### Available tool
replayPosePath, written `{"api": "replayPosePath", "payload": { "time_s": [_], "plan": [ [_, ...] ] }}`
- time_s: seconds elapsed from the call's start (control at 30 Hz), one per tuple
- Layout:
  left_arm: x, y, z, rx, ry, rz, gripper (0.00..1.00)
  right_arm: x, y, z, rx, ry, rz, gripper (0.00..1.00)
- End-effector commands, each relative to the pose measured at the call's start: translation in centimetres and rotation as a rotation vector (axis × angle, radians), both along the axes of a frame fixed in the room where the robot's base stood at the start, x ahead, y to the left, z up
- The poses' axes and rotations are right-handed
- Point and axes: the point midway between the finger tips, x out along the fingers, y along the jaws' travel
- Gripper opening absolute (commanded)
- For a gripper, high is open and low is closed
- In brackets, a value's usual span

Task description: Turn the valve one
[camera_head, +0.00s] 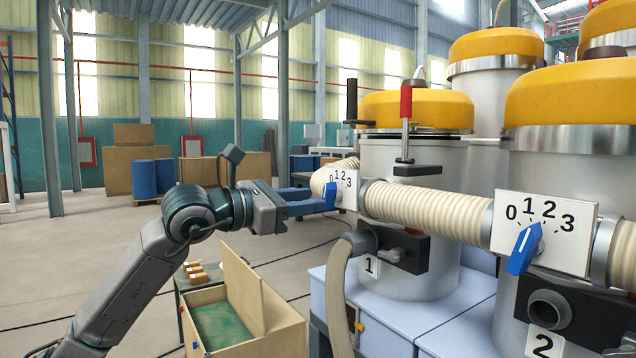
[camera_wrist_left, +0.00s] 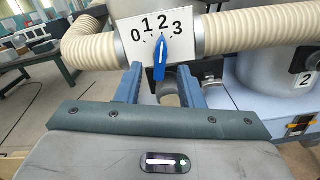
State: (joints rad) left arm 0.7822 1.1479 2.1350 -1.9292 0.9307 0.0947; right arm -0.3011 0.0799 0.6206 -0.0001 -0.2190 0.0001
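Valve one is a white dial plate marked 0 to 3 (camera_head: 346,187) on a ribbed cream hose, above the tank block labelled 1. Its blue handle (camera_head: 330,197) also shows in the left wrist view (camera_wrist_left: 160,58), nearly upright, its upper end just below the 2. My left gripper (camera_head: 318,203) reaches the handle from the left. In the left wrist view its two blue fingers (camera_wrist_left: 160,84) are open, one on each side of the handle's lower part, with a gap on both sides. My right gripper is in neither view.
A second dial plate (camera_head: 553,214) with a blue handle (camera_head: 524,249) is at the right, above label 2. A red-handled lever (camera_head: 406,104) stands on the first tank. An open wooden box (camera_head: 262,318) is below my left arm.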

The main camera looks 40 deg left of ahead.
Motion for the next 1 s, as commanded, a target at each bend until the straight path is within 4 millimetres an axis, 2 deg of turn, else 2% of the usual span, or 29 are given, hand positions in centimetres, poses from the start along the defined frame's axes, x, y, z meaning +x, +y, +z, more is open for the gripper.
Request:
{"api": "replayPosePath", "payload": {
  "time_s": [0.03,0.3,0.73,0.77,0.93,1.0],
  "plan": [
    [0.5,-0.3,0.5,-0.004,0.000,-0.003,0.35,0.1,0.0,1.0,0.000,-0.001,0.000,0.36],
    [2.4,-1.0,0.2,-0.003,0.000,-0.001,0.35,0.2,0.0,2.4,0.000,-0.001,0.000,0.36],
    [2.9,-1.2,0.0,0.000,0.000,0.000,0.35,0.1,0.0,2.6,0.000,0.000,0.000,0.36],
    [2.9,-1.2,0.0,0.000,0.000,0.000,0.33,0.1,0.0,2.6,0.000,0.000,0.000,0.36],
    [2.9,-1.2,0.0,0.000,0.000,0.000,0.00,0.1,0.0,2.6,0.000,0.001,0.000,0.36],
    [2.9,-1.2,0.0,0.000,0.000,0.000,0.00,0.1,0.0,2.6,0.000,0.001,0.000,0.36]
  ]
}}
